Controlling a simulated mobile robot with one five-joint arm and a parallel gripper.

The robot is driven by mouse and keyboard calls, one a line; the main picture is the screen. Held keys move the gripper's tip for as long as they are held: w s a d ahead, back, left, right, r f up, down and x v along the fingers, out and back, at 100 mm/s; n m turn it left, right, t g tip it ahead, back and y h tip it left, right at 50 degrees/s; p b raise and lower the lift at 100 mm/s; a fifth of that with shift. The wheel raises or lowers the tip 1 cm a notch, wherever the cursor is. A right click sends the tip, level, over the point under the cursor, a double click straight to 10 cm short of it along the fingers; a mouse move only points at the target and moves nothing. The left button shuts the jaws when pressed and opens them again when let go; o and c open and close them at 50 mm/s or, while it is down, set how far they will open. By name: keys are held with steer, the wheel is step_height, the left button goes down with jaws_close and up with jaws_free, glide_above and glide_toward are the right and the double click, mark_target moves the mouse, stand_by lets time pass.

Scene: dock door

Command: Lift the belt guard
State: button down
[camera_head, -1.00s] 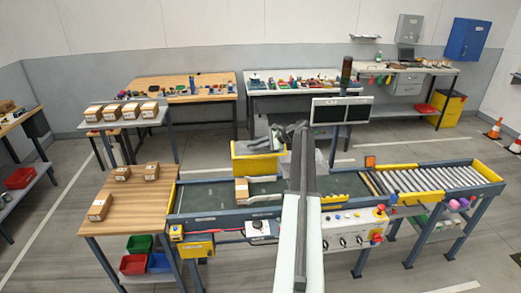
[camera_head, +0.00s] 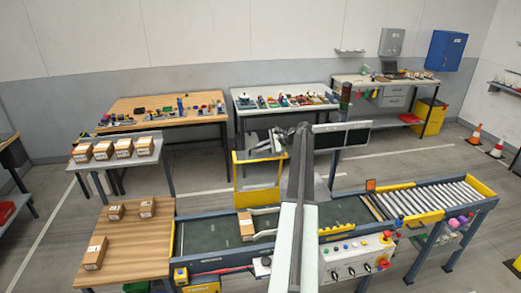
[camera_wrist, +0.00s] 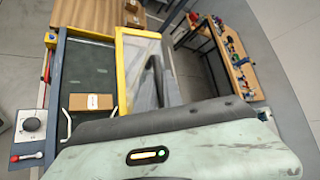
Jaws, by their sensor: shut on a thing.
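The belt guard, a clear panel in a yellow frame (camera_head: 258,197), stands raised at the far side of the conveyor belt in the head view. In the wrist view its yellow frame (camera_wrist: 121,75) runs beside the belt. My gripper (camera_head: 284,138) is at the guard's upper right and is shut on it. In the wrist view my gripper's dark fingers (camera_wrist: 156,85) lie against the panel side. The exact grip point is partly hidden by my arm.
A cardboard box (camera_head: 246,226) lies on the dark conveyor belt (camera_head: 212,235). A control panel (camera_head: 352,258) with buttons is at the front right. A wooden table (camera_head: 125,245) with several boxes adjoins the belt's left end. A monitor (camera_head: 342,136) stands behind the belt.

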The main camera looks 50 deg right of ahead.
steer(key=shift+w+a, duration=0.25)
steer(key=shift+w, duration=0.05)
steer(key=c, duration=1.8)
jaws_free()
steer(key=shift+r, duration=0.1)
steer(key=shift+o, duration=0.2)
steer(key=shift+s+d, duration=0.15)
steer(key=shift+s, duration=0.1)
steer(key=p+v, duration=0.4)
steer(key=v, duration=0.3)
steer(key=shift+s+r, duration=0.25)
steer(key=shift+s, duration=0.05)
